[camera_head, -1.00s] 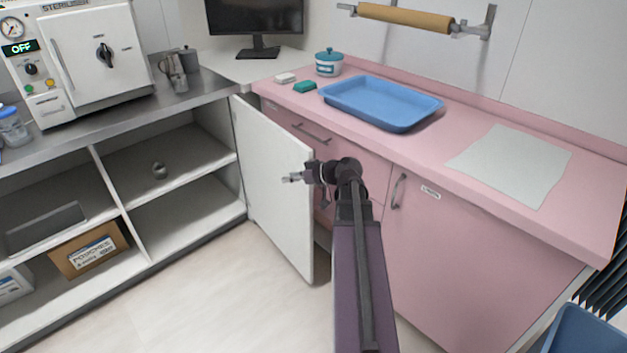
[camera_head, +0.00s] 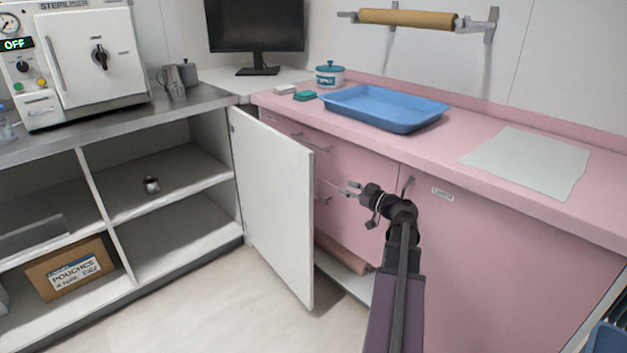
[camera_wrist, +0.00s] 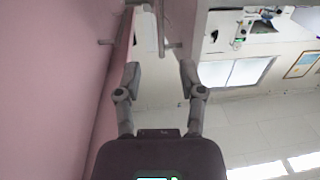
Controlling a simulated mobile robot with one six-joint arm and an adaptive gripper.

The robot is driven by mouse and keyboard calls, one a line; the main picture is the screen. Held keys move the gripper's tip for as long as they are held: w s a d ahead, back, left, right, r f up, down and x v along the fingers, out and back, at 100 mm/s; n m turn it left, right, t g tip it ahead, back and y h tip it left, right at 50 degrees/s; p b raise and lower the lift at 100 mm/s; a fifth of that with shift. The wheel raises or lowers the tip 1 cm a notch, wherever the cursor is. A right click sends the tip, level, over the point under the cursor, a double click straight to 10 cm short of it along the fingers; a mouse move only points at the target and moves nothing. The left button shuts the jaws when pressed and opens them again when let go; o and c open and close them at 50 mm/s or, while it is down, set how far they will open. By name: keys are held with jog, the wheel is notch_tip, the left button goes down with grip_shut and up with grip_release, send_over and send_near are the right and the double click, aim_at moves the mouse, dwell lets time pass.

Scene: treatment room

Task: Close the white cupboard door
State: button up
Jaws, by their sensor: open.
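The white cupboard door (camera_head: 272,205) stands open at the corner, hinged at its left side, with its free edge jutting into the room. Behind that edge, a low opening with a white cupboard floor (camera_head: 345,275) shows in the head view. My gripper (camera_head: 350,188) is open and empty, to the right of the free edge and in front of the pink cabinet fronts. A gap shows between fingertips and door edge in the head view; depth is hard to judge. The wrist view shows both fingers (camera_wrist: 160,75) spread, with a pink front (camera_wrist: 50,90) on the left.
The pink counter (camera_head: 440,150) bears a blue tray (camera_head: 385,122). Open shelves (camera_head: 185,170) stand left of the door. The floor (camera_head: 220,310) before the door is clear.

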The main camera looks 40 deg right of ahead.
aim_at(315, 173)
dwell(0.4)
jog(key=w, duration=0.4)
jog(key=w+a, duration=0.1)
jog(key=w, duration=0.4)
jog(key=w+a, duration=0.1)
jog(key=w, duration=0.3)
jog(key=shift+w+a, duration=0.2)
jog(key=shift+w, duration=0.1)
grip_shut()
jog(key=shift+a, duration=0.15)
